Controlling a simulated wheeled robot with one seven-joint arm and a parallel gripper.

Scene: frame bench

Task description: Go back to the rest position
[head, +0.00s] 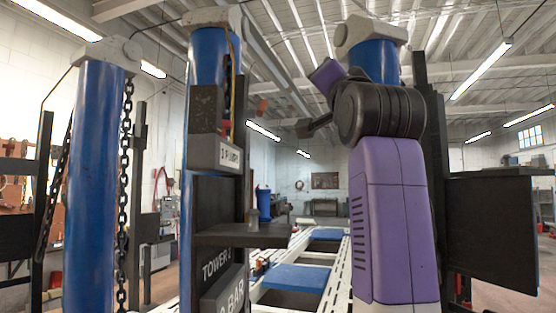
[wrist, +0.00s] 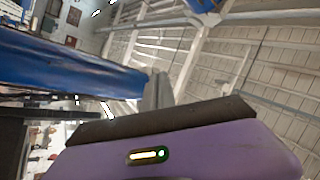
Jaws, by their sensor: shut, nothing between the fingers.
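My gripper (wrist: 157,90) shows in the wrist view as grey fingers close together beyond the dark edge of my purple wrist housing. It is shut, with nothing held. In the head view my purple arm is raised and folded at the right of centre. A dark part at its end (head: 305,128), probably my gripper, points left in open air, near the middle tower (head: 205,240) in the picture; the distance between them is hard to judge.
Blue posts (head: 90,190) stand left and centre, with a hanging chain (head: 125,190). A dark panel (head: 495,230) stands at right. A white frame bench (head: 335,270) runs behind.

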